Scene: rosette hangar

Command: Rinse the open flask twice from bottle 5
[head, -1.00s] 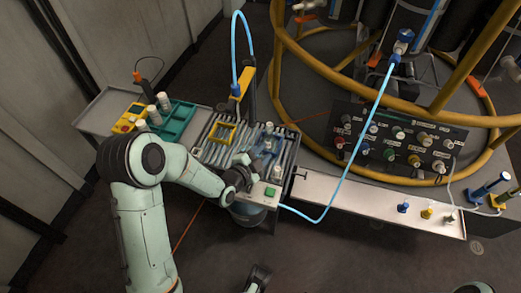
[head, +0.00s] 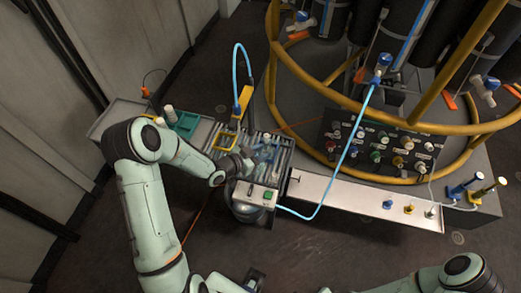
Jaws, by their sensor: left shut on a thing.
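My left gripper (head: 246,163) is over the front part of the slatted rack. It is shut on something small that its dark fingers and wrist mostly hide. Clear bluish glassware (head: 264,153) stands on the rack just beyond the fingertips; I cannot tell whether it is the open flask or whether the fingers touch it. Tall black bottles (head: 376,22) stand in the yellow ring frame at the top right. Their numbers cannot be read, so bottle 5 cannot be picked out. A dark end piece (head: 255,278) at the bottom edge may be my right gripper; its fingers are unclear.
A blue hose (head: 351,147) runs from a blue valve (head: 383,63) down to the bench. A green tray (head: 187,124) with white-capped containers (head: 168,112) is at the left. The yellow frame (head: 395,118) and white shelf (head: 350,203) bound the right side.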

